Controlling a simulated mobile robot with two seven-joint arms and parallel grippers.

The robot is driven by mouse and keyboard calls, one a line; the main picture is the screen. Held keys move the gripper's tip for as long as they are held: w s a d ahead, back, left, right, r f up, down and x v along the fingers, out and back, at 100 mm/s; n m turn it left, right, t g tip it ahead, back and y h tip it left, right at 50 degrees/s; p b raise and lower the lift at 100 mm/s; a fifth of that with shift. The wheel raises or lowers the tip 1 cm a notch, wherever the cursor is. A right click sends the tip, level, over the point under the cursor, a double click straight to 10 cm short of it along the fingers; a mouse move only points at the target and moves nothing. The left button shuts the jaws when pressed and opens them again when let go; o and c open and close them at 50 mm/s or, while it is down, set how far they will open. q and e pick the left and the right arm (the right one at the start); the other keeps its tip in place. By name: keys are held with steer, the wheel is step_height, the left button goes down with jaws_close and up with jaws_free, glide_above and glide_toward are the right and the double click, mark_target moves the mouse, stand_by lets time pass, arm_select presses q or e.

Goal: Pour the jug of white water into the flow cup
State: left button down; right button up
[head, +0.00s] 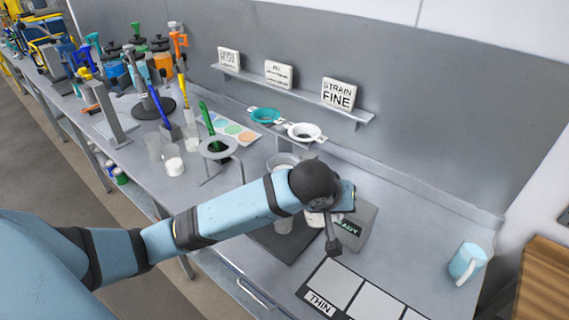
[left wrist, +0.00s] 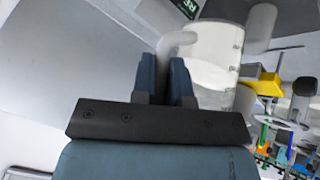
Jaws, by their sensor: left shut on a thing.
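My left arm reaches across the bench in the head view, and its wrist hides most of the gripper. In the left wrist view my left gripper (left wrist: 166,68) is shut on the pale handle of a whitish jug (left wrist: 212,45), whose body is just beyond the fingers. In the head view a white bit of what looks like the jug (head: 314,219) shows under the wrist. A grey wide-rimmed cup on a thin-legged stand (head: 218,148), perhaps the flow cup, stands left of the wrist. A clear container (head: 283,160) is partly hidden behind my arm. My right gripper is out of view.
A grey pad marked READY (head: 358,228) lies by the wrist. White panels marked THIN (head: 335,282) lie in front. A light blue mug (head: 467,261) stands at right. Teal (head: 265,116) and white (head: 304,132) strainers are behind.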

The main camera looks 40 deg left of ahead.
arm_select(q)
step_height(320, 180, down, 6)
steer(key=d+m+t+y, duration=0.1)
steer(key=d+y, duration=0.1)
steer(key=y, duration=0.1)
steer(key=shift+s+d+m+t+y, duration=0.3)
steer(key=shift+s+d+m+y, duration=0.1)
steer(key=shift+s, duration=0.05)
steer(key=shift+r, duration=0.1)
